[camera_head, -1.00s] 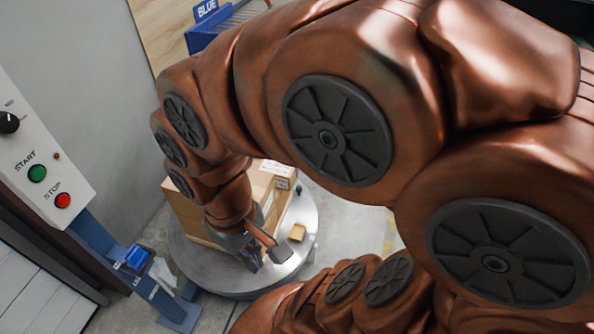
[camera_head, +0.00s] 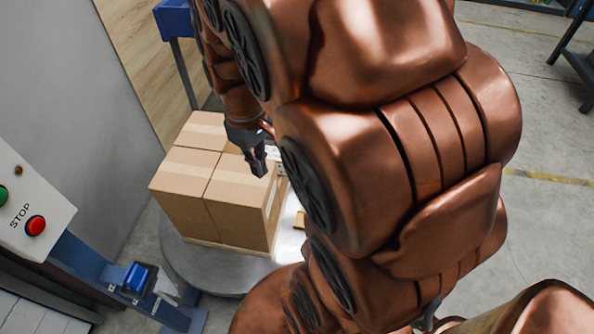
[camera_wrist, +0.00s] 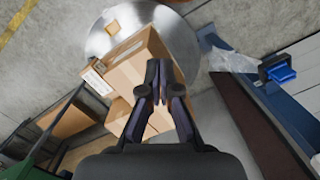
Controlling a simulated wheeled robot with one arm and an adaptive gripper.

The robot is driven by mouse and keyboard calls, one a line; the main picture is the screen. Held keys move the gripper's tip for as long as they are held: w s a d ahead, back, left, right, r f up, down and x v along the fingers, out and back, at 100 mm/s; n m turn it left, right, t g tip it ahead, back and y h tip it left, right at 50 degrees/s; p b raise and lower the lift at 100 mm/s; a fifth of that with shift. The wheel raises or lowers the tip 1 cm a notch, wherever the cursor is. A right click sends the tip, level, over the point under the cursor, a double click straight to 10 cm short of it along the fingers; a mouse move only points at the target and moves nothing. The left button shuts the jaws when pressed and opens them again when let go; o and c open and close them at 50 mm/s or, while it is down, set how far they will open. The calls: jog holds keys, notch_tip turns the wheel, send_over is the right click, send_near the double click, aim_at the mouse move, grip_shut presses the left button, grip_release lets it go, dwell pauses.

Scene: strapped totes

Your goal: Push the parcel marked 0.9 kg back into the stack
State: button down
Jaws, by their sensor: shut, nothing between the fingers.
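A stack of brown taped cartons (camera_head: 190,178) stands on a round metal turntable (camera_head: 188,262). In the wrist view my gripper (camera_wrist: 159,78) covers part of the carton stack (camera_wrist: 140,68). White labels show on the side face at the stack's right, partly hidden by my arm in the head view.
A small tan block (camera_head: 299,220) lies on the turntable to the right of the stack; it also shows in the wrist view (camera_wrist: 112,28). A control box with a red STOP button (camera_head: 36,226) and a blue post (camera_head: 95,268) stand at the left.

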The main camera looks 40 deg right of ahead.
aim_at(281, 163)
jog(key=w+d+f+n+b, duration=0.2)
jog(key=w+d+f+b, duration=0.3)
jog(key=d+f, duration=0.6)
jog(key=w+d+f+n+t+b, duration=0.15)
jog(key=w+d+f+b, duration=0.35)
jog(key=d+f, duration=0.5)
jog(key=w+d+f+n+b, duration=0.2)
jog(key=w+d+f+b, duration=0.3)
jog(key=d+f, duration=0.6)
jog(key=w+a+f, duration=0.2)
jog(key=w+f, duration=0.1)
jog(key=f, duration=0.6)
jog(key=shift+a+f+b, duration=0.2)
jog(key=shift+a+b, duration=0.15)
jog(key=shift+b, duration=0.1)
jog(key=shift+w+a+r+n+p, duration=0.15)
jog(key=shift+w+a+p, duration=0.1)
jog(key=shift+w, duration=0.15)
jog(key=shift+w+a+f+n+p, duration=0.15)
jog(key=shift+w+a, duration=0.1)
jog(key=shift+w, duration=0.15)
jog(key=shift+w+a+p, duration=0.25)
jog(key=shift+w+a, duration=0.5)
jog(key=shift+w, duration=0.25)
jog(key=shift+w+a+p, duration=0.2)
jog(key=shift+w+a, duration=0.5)
jog(key=shift+w, duration=0.25)
